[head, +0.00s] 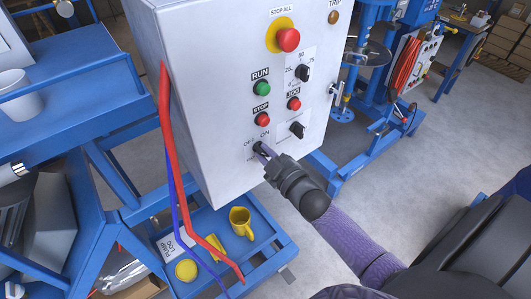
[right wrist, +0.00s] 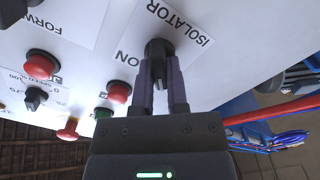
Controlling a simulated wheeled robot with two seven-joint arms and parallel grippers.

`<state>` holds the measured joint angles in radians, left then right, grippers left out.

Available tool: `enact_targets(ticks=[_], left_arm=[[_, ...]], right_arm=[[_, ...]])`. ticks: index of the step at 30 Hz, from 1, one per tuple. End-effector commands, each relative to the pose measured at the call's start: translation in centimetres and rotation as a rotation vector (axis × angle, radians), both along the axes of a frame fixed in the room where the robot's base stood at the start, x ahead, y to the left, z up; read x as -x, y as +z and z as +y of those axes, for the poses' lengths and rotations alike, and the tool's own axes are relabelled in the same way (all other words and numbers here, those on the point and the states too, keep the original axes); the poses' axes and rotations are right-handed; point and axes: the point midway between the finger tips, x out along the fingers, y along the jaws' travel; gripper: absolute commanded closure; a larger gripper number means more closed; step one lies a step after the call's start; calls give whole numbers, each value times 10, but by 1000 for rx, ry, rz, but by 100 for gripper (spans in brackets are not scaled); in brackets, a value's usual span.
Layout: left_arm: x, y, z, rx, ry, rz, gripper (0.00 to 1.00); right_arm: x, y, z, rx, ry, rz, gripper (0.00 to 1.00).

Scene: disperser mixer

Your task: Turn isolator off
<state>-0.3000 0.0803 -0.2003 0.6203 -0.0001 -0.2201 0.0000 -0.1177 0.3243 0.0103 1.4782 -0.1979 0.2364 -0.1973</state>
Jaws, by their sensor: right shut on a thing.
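The isolator is a black rotary knob on a white label with OFF and ON, low on the front of the pale control box (head: 190,95). My right gripper (head: 265,152) reaches it from the lower right and covers most of it in the head view. In the right wrist view the isolator knob (right wrist: 158,48) sits between the two fingers of my right gripper (right wrist: 162,82), which is shut on it. The word ISOLATOR shows beside the knob and ON to its left. Its exact pointing is hard to tell. My left gripper is not in view.
Above are the red STOP ALL button (head: 288,39), green RUN button (head: 262,88), red STOP button (head: 262,119), and black dials (head: 302,73).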

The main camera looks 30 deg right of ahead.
Motion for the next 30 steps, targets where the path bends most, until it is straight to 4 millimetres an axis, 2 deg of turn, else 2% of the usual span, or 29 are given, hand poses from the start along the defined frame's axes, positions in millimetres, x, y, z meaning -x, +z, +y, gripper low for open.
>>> enact_targets(ticks=[1,2,6,7,17,20,27,30], left_arm=[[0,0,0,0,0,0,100],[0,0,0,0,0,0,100],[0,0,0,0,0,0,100],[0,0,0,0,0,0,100],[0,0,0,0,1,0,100],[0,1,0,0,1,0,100],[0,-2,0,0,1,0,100],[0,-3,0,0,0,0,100]], right_arm=[[0,0,0,2,1,0,100],[0,0,0,2,1,0,80],[0,0,0,1,1,1,51],[0,0,0,1,1,1,47],[5,-1,0,0,0,1,47],[22,-1,-2,0,0,4,47],[79,-1,-6,0,0,3,47],[93,-1,-7,-1,0,3,47]])
